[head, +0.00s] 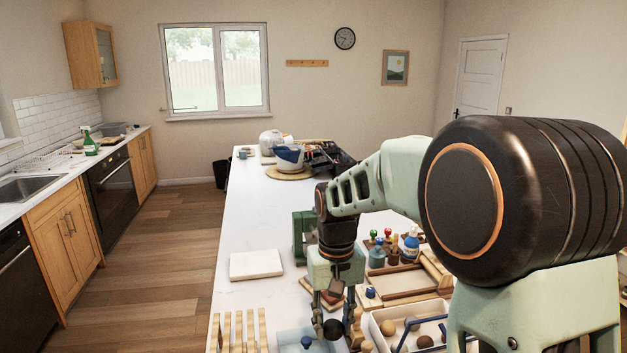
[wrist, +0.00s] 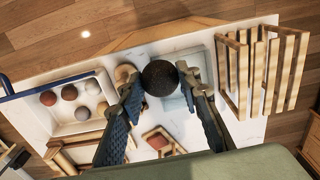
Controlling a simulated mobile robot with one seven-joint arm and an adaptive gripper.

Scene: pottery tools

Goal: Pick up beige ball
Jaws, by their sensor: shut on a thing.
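My gripper (head: 334,322) is low over the near part of the white table. Its fingers are shut on a dark, nearly black ball (wrist: 160,78), which also shows between the fingertips in the head view (head: 333,330). A tan-beige ball (head: 388,328) lies in the white tray (wrist: 60,126), to the right of my gripper in the head view. In the wrist view the tray is at left and holds several balls, among them a pale one (wrist: 92,86) and reddish-brown ones (wrist: 68,92). I cannot tell for sure which of these matches the tan one.
A wooden slatted rack (wrist: 262,70) stands close on one side of my gripper. A blue handle (head: 420,322) spans the tray. Bottles and tools (head: 392,250) stand behind it. A pale slab (head: 256,264) lies at left, with bare tabletop around it.

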